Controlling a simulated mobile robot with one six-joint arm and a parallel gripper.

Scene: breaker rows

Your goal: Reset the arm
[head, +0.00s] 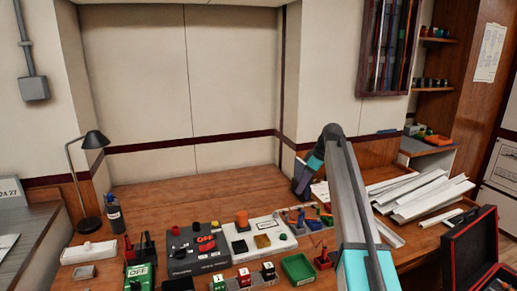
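My arm rises from the bottom right of the head view as a grey and teal link and bends at a dark elbow near the middle. Beyond the elbow a short teal and dark section points down toward the bench. Its lower end, where my gripper (299,190) appears to be, is small and dark. I cannot make out the fingers or whether they hold anything. This end shows above and behind the items on the wooden bench (200,195).
A black lamp (93,140) and dark bottle (114,213) stand at left. A dark control box (197,248), white panel (258,237) and green tray (298,268) crowd the front. White trunking (425,195) and an open red-lined case (473,250) lie right. The bench's back left is clear.

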